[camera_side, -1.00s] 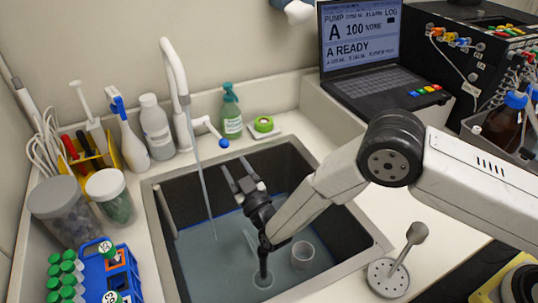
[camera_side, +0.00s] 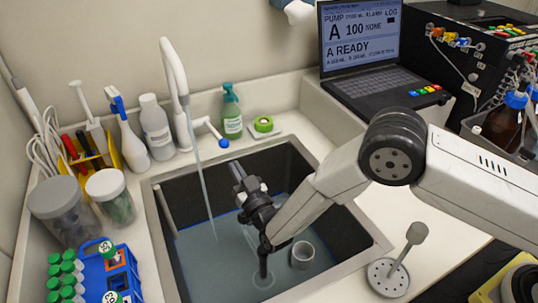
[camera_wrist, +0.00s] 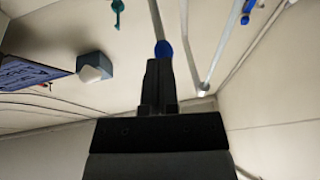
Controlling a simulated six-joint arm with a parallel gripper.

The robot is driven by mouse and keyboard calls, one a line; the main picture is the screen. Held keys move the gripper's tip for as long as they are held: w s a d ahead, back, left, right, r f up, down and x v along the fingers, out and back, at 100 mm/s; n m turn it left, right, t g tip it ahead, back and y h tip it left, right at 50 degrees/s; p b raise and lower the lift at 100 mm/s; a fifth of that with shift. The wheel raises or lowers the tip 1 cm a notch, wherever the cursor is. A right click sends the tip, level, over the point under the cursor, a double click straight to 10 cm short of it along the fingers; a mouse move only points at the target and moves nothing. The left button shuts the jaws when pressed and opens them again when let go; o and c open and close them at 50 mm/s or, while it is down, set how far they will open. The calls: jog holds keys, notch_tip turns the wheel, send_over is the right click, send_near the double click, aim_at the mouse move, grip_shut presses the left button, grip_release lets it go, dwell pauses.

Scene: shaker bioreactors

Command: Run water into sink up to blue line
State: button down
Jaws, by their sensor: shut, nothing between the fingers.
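Water runs in a thin stream (camera_side: 206,190) from the white tap (camera_side: 177,72) into the sink (camera_side: 375,247). Water (camera_side: 205,255) covers the sink floor. A thin blue line (camera_side: 189,228) shows on the dark wall close to the water's edge; their exact gap is unclear. The tap lever (camera_side: 207,125) ends in a blue knob (camera_side: 224,143). My gripper (camera_side: 235,166) is shut and empty over the sink, its tips just below the knob. In the wrist view the blue knob (camera_wrist: 163,48) lies straight beyond my shut fingers (camera_wrist: 158,64); I cannot tell whether they touch.
A clear cup (camera_side: 302,255) stands in the water. A metal strainer (camera_side: 388,278) lies right of the sink. A laptop (camera_side: 375,80) stands behind.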

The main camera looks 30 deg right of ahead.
jog(key=s+m+g, duration=0.1)
jog(key=m, duration=1)
jog(key=s+f+m+g, duration=0.1)
jog(key=s+m, duration=0.1)
jog(key=m, duration=0.9)
jog(key=s+d+m+g+h, duration=0.1)
jog(key=s+m, duration=0.1)
jog(key=m, duration=1)
jog(key=shift+s+f+g, duration=0.25)
jog(key=shift+f+g, duration=0.15)
jog(key=shift+w, duration=0.15)
jog(key=w+a+r, duration=0.1)
jog(key=w+r, duration=0.2)
jog(key=w, duration=0.7)
jog(key=shift+w+a+r, duration=0.15)
jog(key=shift+w+r, duration=0.1)
jog(key=shift+w, duration=0.15)
